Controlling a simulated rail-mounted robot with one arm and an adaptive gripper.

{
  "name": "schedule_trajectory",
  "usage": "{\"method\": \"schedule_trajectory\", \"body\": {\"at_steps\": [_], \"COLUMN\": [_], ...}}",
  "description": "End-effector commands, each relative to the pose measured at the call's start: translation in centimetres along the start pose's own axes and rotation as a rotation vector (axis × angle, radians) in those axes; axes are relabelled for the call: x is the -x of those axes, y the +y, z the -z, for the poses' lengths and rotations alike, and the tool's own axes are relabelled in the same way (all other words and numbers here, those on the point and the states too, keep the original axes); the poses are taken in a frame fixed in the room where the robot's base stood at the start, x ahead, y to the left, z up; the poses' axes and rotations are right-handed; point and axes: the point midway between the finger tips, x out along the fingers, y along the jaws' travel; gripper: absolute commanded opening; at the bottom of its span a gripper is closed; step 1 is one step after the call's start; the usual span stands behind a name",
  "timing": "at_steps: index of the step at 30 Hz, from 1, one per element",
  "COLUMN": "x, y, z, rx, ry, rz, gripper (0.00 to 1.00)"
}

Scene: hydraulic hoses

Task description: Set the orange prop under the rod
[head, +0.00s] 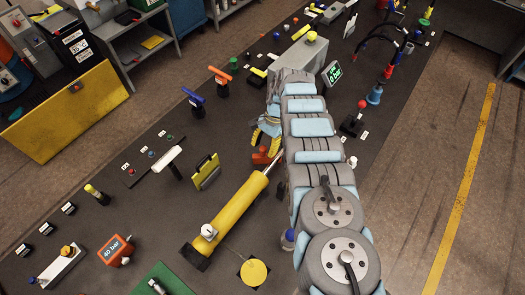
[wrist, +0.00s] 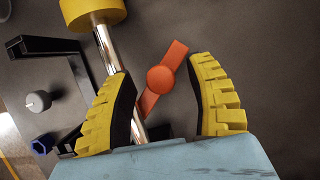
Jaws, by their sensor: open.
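The orange prop (wrist: 178,56) shows between my gripper's fingers in the wrist view, a flat bar with a round knob. Its lower end appears right beside the shiny rod (wrist: 107,48); I cannot tell whether it is under it or touching. In the head view the prop (head: 262,157) is partly hidden near the gripper. The rod (head: 277,160) extends from the yellow cylinder (head: 235,207). My gripper (wrist: 163,76) is open and empty, its fingers on either side of the prop. The left finger covers part of the rod. The gripper also shows in the head view (head: 262,136), largely hidden by my arm.
A black bracket (wrist: 45,46) and a grey knob (wrist: 38,101) lie left of the rod in the wrist view. A yellow-framed plate (head: 206,171) stands left of the cylinder. A joystick (head: 352,124) is right of my arm. Dark bench surface is clear right of the prop.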

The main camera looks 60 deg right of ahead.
Motion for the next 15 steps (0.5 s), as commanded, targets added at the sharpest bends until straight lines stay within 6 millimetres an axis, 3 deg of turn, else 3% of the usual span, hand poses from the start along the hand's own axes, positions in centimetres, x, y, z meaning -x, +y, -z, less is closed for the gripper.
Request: {"method": "schedule_trajectory", "body": {"at_steps": [10, 15], "x": [-0.17, -0.18], "y": [-0.02, -0.02], "z": [0.04, 0.03], "rx": [0.000, 0.000], "ry": [0.000, 0.000], "rz": [0.000, 0.000], "gripper": [0.52, 0.04]}}
